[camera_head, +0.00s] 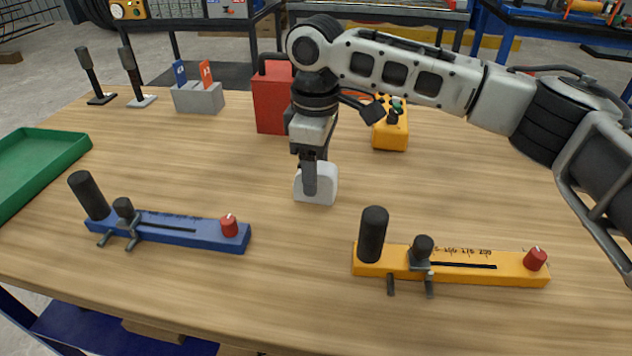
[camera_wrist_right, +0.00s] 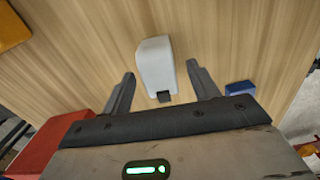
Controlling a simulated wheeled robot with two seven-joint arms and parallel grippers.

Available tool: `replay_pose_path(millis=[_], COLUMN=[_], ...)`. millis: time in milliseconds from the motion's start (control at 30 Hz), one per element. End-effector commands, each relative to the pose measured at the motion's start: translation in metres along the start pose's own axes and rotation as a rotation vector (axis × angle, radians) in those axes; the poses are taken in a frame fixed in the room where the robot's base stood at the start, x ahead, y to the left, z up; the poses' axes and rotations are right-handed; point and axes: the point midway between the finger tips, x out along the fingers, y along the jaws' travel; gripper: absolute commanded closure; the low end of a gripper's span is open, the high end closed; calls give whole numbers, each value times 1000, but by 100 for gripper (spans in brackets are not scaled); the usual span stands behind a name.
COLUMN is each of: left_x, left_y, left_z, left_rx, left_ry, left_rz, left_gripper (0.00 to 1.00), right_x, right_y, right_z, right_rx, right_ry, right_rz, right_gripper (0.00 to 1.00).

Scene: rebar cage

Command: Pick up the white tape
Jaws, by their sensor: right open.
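The white tape (camera_head: 325,184) is a small white, rounded block standing on the wooden table, near the middle of the head view. In the right wrist view the white tape (camera_wrist_right: 155,65) lies between the two finger lines, with a small dark piece at its lower end. My right gripper (camera_head: 309,184) points down at the tape, and its finger covers part of it in the head view. In the right wrist view the right gripper (camera_wrist_right: 162,82) is open, with a finger on each side of the tape and a gap showing on both sides. My left gripper is not in view.
A blue fixture (camera_head: 180,231) and a yellow fixture (camera_head: 455,266) lie in front. A red box (camera_head: 271,100) and a yellow control box (camera_head: 391,128) stand behind. A grey holder (camera_head: 198,98) is at back left, and a green tray (camera_head: 40,160) at the left edge.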

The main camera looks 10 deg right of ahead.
Motion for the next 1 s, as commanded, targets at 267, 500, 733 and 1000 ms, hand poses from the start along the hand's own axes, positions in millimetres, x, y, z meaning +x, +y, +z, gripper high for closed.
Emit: replay_pose_path(millis=[267, 500, 733, 1000], left_x=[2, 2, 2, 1], left_y=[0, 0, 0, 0], left_z=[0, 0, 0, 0], left_rx=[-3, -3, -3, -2], left_ry=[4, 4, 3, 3], left_rz=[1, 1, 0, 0], left_gripper=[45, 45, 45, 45], right_x=[25, 25, 24, 20], right_y=[-1, 0, 0, 0], right_z=[0, 0, 0, 0], right_rx=[-1, -1, -1, -1], right_ry=[0, 0, 2, 3], right_rz=[-1, 0, 1, 1], right_gripper=[40, 59, 96, 96])
